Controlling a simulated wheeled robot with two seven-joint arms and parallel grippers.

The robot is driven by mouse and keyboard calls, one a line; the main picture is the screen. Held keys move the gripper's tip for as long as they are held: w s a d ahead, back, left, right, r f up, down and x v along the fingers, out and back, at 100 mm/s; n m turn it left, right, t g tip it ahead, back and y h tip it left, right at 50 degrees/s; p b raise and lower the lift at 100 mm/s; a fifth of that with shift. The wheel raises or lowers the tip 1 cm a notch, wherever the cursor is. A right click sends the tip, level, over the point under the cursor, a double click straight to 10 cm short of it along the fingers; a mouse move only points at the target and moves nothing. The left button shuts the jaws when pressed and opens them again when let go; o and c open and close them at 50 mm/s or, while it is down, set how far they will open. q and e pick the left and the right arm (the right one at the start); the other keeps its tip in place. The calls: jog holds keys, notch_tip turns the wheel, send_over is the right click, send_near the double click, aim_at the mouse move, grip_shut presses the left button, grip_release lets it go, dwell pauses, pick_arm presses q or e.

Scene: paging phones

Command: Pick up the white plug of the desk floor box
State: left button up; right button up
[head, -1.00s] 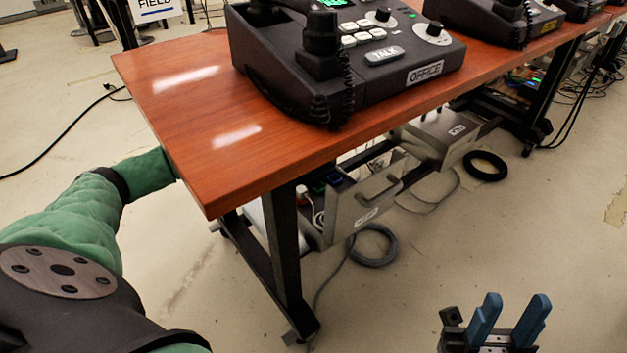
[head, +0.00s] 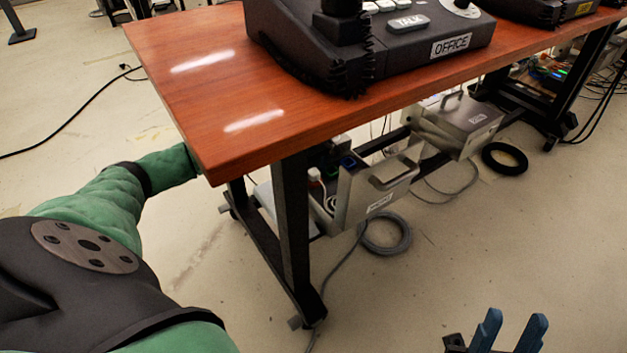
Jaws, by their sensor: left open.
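The desk floor box (head: 352,200) is a grey metal box with a raised, handled lid, low under the near end of the wooden desk. Inside its opening a small white plug (head: 314,174) shows with a pale cable, partly hidden by the desk leg and box wall. My left arm comes in from the left and passes behind the desk's left edge. Its gripper is hidden by the desk. My right gripper (head: 508,331) is at the bottom right with two blue fingers apart and nothing between them, well away from the box.
The wooden desk (head: 190,110) carries a black paging phone (head: 420,45). A black desk leg (head: 293,235) stands left of the box. A coiled grey cable (head: 386,240) lies on the floor before it. A second grey box (head: 465,122) is farther right.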

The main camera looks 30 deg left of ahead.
pick_arm(q)
jog(key=shift+f, duration=0.55)
jog(key=c, duration=1.1)
jog(key=shift+r, duration=0.1)
